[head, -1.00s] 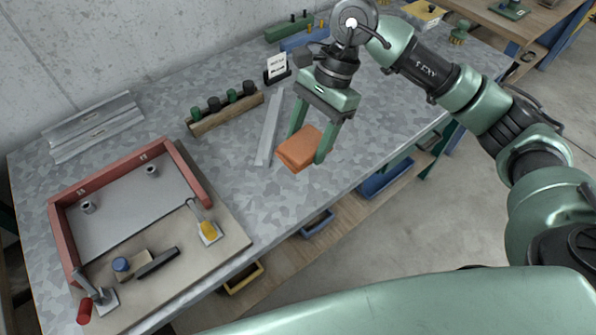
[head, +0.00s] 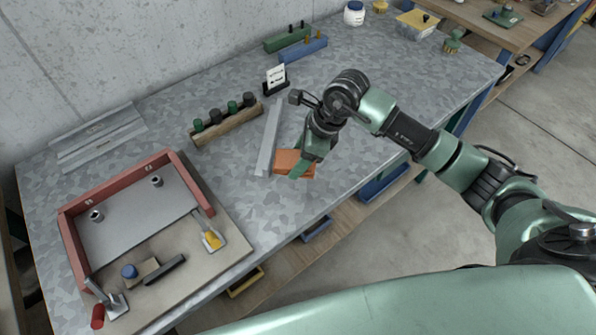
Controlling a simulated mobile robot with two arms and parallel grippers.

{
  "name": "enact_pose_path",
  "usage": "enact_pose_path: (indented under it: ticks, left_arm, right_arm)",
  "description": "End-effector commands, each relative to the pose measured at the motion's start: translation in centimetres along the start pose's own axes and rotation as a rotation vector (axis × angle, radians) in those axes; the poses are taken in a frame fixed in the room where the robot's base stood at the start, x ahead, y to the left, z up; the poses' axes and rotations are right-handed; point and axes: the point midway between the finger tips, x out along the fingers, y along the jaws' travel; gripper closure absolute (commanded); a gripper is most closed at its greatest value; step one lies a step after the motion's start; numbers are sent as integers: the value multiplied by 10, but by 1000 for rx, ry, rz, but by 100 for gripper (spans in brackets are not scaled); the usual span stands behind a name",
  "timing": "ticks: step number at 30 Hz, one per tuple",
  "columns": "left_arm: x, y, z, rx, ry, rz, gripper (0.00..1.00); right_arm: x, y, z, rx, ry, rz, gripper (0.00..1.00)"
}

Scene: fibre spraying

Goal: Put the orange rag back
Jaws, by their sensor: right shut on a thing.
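The orange rag (head: 287,160) is a folded square at the front part of the grey worktable, just right of a long metal strip. My right gripper (head: 298,168) is shut on the rag from above, with a green finger across its front right side. The rag looks to be at or just above the table surface; I cannot tell whether it touches. My left gripper is out of view.
A fixture with a red frame (head: 73,245) lies on a board at the left. A metal strip (head: 268,140) lies beside the rag. A wooden rack (head: 228,124) with several dark and green knobs and a small sign (head: 275,76) stand behind.

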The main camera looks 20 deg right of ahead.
Motion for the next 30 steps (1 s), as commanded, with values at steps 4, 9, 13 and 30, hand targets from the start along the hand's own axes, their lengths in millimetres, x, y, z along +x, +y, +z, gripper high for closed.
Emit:
enact_pose_path:
  ticks: [4,9,13,30]
  left_arm:
    - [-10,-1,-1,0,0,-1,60]
    - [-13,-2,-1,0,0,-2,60]
    - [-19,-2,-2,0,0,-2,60]
    - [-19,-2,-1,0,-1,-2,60]
  right_arm:
    - [24,1,-10,2,1,3,75]
    - [37,0,-14,1,-1,2,75]
    - [54,1,-22,3,0,3,75]
    - [76,-1,-31,-1,-1,-1,37]
